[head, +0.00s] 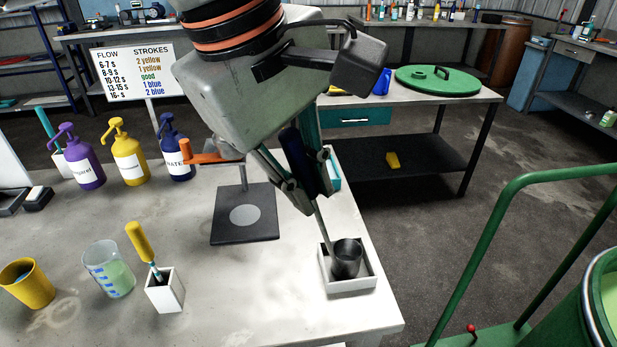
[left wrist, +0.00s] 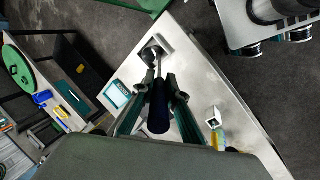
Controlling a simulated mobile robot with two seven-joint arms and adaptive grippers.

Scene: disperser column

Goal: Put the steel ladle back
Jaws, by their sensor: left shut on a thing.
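The steel ladle (head: 347,258) has a dark cup, a thin steel stem and a dark navy handle. My left gripper (head: 306,196) points down and is shut on the handle. In the left wrist view the ladle's handle (left wrist: 158,112) lies between the two fingers of the gripper (left wrist: 160,98). The cup is at the white square tray (head: 350,285) near the table's right edge, within its rim as seen from the head. I cannot tell whether the cup touches the tray floor. My right gripper is not in view.
A dark stand (head: 245,225) with a round plate is left of the tray. A white holder (head: 166,292) with a yellow-handled tool, a beaker (head: 108,270) and a yellow cup (head: 27,284) stand farther left. Pump bottles (head: 130,155) stand behind. A green rail (head: 500,210) rises at right.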

